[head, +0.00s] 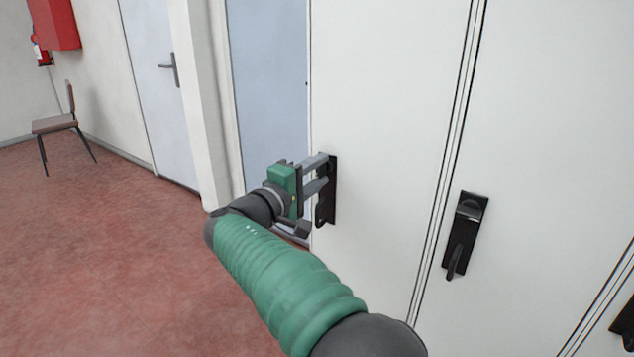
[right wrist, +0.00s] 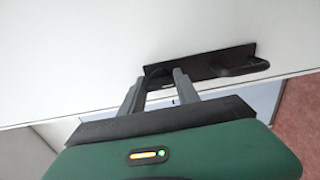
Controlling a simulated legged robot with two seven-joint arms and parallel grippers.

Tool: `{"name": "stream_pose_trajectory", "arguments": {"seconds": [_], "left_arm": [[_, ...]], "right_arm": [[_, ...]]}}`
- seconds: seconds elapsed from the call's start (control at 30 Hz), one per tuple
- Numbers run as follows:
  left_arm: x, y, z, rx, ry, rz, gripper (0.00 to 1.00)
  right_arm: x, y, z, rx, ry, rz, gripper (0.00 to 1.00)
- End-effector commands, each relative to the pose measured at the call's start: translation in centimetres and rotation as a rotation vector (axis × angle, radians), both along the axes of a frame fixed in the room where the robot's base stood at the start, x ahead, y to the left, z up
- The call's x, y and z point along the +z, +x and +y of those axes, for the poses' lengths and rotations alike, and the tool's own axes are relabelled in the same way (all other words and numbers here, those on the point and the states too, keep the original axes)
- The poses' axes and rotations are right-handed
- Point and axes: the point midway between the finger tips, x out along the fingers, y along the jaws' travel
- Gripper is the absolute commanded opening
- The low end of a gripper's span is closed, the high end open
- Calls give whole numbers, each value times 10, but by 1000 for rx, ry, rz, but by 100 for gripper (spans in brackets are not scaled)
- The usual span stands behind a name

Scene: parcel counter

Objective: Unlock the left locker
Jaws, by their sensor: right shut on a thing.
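The left locker (head: 390,90) is a tall pale door with a black lock plate (head: 329,205) near its left edge. My right gripper (head: 322,172) is at the upper part of this plate, with its two fingers shut on the small dark lock knob. In the right wrist view, the fingers (right wrist: 160,78) sit on either side of the knob (right wrist: 158,69), and the plate (right wrist: 205,65) with its black handle (right wrist: 245,68) extends to the right. The fingers hide part of the knob, so its exact turn is unclear. The locker door looks closed. My left gripper is not in view.
The neighbouring locker has a similar black lock plate (head: 480,205) with a handle (head: 455,262). Another plate (head: 625,325) shows at the right edge. A chair (head: 54,124), a grey door (head: 150,80) and open red floor (head: 110,240) lie to the left.

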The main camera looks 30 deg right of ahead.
Motion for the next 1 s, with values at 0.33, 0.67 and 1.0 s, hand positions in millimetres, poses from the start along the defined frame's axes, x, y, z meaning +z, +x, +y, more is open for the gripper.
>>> {"name": "stream_pose_trajectory", "arguments": {"seconds": [0.33, 0.67, 1.0], "left_arm": [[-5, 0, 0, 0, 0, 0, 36], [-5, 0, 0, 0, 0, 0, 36], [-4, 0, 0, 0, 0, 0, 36]], "right_arm": [[-4, 0, 0, -2, 15, -18, 0], [-4, 0, 0, -2, 14, -18, 53], [-1, 0, 0, -1, 11, -20, 60]]}}
